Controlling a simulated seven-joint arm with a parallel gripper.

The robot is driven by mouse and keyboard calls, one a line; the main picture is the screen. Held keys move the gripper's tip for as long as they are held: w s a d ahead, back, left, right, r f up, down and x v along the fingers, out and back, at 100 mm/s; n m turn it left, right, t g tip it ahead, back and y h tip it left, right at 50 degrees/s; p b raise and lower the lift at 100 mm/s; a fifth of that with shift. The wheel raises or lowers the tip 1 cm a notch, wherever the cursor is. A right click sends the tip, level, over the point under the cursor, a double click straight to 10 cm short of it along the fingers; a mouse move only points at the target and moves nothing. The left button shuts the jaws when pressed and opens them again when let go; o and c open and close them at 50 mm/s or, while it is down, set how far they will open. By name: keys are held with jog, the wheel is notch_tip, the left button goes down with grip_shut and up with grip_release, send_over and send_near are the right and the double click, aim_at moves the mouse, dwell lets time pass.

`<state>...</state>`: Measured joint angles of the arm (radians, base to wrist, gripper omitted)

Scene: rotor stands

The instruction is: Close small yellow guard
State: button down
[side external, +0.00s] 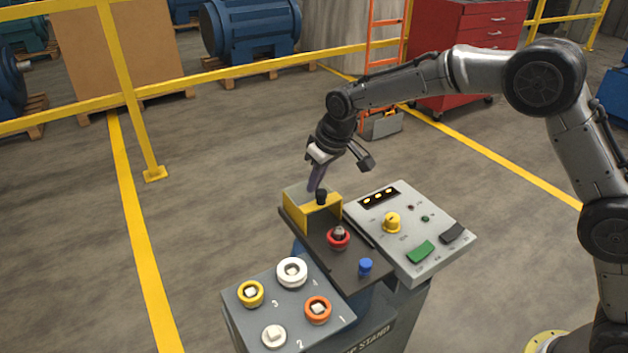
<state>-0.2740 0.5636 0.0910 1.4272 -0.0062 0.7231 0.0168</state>
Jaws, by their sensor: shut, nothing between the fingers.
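The small yellow guard (300,218) sits at the far end of the dark plate (358,258), in the middle of the stand. It looks like a low yellow box with a greyish top or inner face; I cannot tell its exact lid position. I cannot tell whether the fingertips touch the guard.
On the dark plate are a red-ringed knob (338,238) and a blue knob (365,267). The grey control panel (400,262) with a yellow dial (392,223) stands to the right. A grey box (240,312) with several ringed sockets is at front left. Floor to the left is clear.

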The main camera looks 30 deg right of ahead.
jog(key=s, duration=1)
jog(key=shift+s, duration=0.8)
jog(key=shift+f, duration=0.1)
